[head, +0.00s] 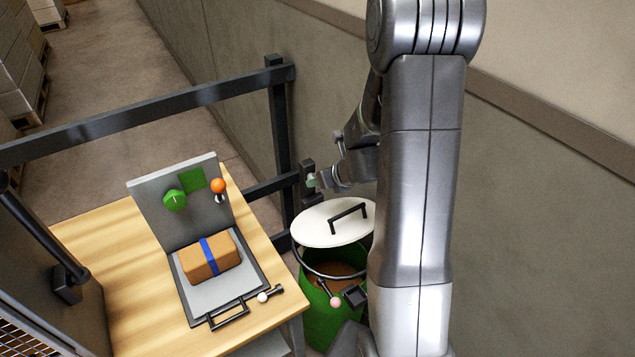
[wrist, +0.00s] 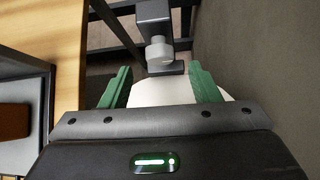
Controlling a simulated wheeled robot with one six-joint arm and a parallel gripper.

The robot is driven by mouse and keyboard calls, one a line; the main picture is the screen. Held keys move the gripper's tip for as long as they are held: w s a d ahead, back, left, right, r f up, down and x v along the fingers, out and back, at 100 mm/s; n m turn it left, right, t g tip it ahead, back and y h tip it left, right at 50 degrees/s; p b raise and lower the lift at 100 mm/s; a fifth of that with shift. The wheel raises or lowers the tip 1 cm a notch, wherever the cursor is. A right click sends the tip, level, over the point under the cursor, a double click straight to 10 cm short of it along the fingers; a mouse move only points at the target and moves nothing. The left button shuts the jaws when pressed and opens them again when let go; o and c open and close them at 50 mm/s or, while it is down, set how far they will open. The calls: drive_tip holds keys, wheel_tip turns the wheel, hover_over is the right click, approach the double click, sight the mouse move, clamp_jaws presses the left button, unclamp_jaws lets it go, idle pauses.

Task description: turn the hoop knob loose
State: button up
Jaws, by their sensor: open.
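A pale grey knob (wrist: 160,50) on a dark block (wrist: 153,18) shows in the wrist view, just beyond and between my fingertips. My gripper (wrist: 159,68) is open, its green fingers apart and no contact visible. In the head view my gripper (head: 318,181) points left at a dark upright block (head: 307,172) by the fence, above the drum. A dark hoop (head: 318,272) rings the top of a green drum (head: 317,325). A rod with a pink ball (head: 335,301) and a small dark block (head: 354,296) are at its front. I cannot tell which knob belongs to the hoop.
A white lid (head: 325,230) with a black handle sits above the drum mouth. A wooden table (head: 95,235) at left bears a grey panel fixture, a strapped brown package (head: 211,255) and a green knob (head: 174,200). A dark fence (head: 140,112) and wall stand close behind.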

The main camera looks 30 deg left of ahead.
drive_tip(key=shift+x, duration=2.1)
drive_tip(key=c, duration=1)
